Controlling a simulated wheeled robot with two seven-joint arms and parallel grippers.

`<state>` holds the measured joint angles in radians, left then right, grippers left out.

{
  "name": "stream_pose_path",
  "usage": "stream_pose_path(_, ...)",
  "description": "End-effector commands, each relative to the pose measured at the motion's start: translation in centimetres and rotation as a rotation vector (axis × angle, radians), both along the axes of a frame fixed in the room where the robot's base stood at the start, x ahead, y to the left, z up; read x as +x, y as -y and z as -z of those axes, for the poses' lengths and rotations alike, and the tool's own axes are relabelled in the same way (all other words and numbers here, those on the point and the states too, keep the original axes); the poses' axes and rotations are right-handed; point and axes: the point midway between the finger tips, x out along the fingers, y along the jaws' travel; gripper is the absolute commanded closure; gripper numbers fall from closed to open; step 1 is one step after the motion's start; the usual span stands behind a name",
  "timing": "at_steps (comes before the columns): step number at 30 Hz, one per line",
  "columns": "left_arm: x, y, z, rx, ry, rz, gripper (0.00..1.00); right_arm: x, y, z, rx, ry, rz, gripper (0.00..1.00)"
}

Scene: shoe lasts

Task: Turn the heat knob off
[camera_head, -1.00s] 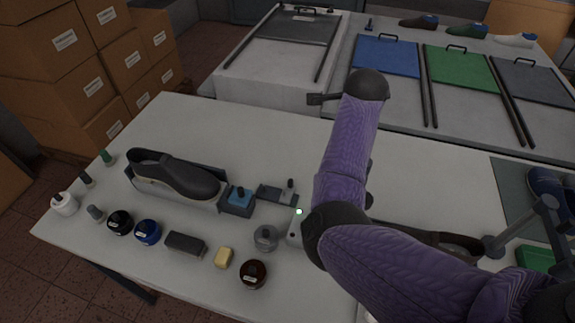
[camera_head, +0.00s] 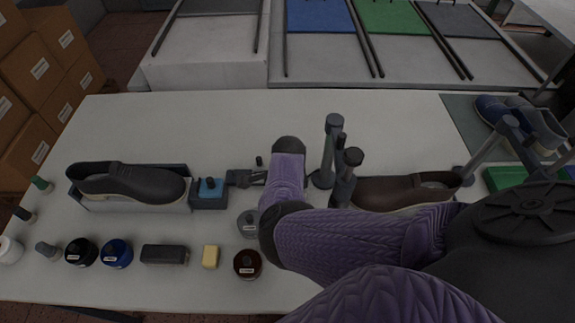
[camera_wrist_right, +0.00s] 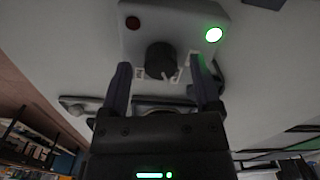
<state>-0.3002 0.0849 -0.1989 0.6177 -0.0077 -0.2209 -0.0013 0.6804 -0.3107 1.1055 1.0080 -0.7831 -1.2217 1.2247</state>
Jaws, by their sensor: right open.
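The heat knob (camera_wrist_right: 160,60) is a dark round knob with a pale pointer mark, on a light grey control box (camera_wrist_right: 185,14) in the right wrist view. A glowing green lamp (camera_wrist_right: 213,34) is at the box's right and an unlit dark red lamp (camera_wrist_right: 133,22) at its left. My right gripper (camera_wrist_right: 161,70) is open and empty, one finger left and one right of the knob. I cannot tell whether the fingers touch it. In the head view my purple right arm hides the box, the knob and the right gripper. My left gripper is not in view.
A dark shoe (camera_head: 130,182) lies left on a stand with a blue-topped block (camera_head: 209,188). A brown shoe (camera_head: 405,190) lies right of my arm, beside grey posts (camera_head: 332,150). Jars, a yellow block (camera_head: 210,256) and a dark brush (camera_head: 164,254) line the front. The table's back is clear.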

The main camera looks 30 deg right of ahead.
Motion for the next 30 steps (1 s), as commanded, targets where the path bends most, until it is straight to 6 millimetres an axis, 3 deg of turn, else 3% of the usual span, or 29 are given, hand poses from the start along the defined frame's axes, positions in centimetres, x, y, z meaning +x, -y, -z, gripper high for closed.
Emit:
stream_pose_path(3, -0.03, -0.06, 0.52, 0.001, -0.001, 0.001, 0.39, 0.01, -0.02, 0.96, 0.0, 0.0, 0.0, 0.19)
stream_pose_path(10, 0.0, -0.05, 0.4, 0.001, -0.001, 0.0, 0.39, 0.05, -0.01, 0.87, -0.001, 0.002, 0.0, 0.19)
stream_pose_path(21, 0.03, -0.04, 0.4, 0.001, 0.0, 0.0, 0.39, 0.05, 0.0, 0.85, -0.001, 0.002, 0.0, 0.97)
stream_pose_path(30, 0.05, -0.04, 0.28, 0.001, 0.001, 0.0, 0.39, 0.04, 0.03, 0.81, -0.001, 0.002, -0.02, 1.0)
